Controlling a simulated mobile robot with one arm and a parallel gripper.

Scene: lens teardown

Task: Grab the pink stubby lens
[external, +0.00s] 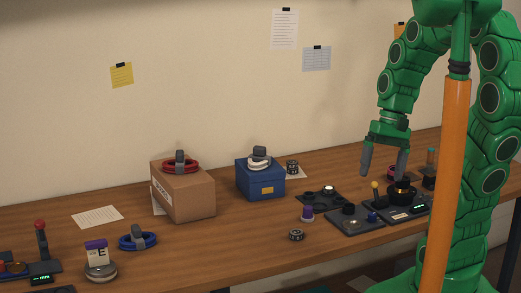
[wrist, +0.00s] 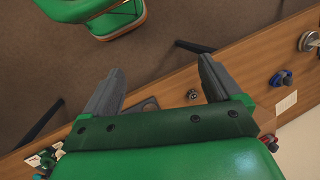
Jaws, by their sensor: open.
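A small dark thing with a pink band (external: 392,172) shows just behind my gripper in the external view, partly hidden by a finger. It may be the pink stubby lens, but it is too small to be sure. My gripper (external: 384,172) hangs above the right part of the bench with its fingers apart and empty. In the wrist view my gripper (wrist: 172,66) is also open, with nothing between the fingertips except floor and the bench edge beyond. I cannot pick out a pink lens in the wrist view.
A blue box (external: 260,181) and cardboard box (external: 183,194) stand behind. The front middle bench is fairly clear.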

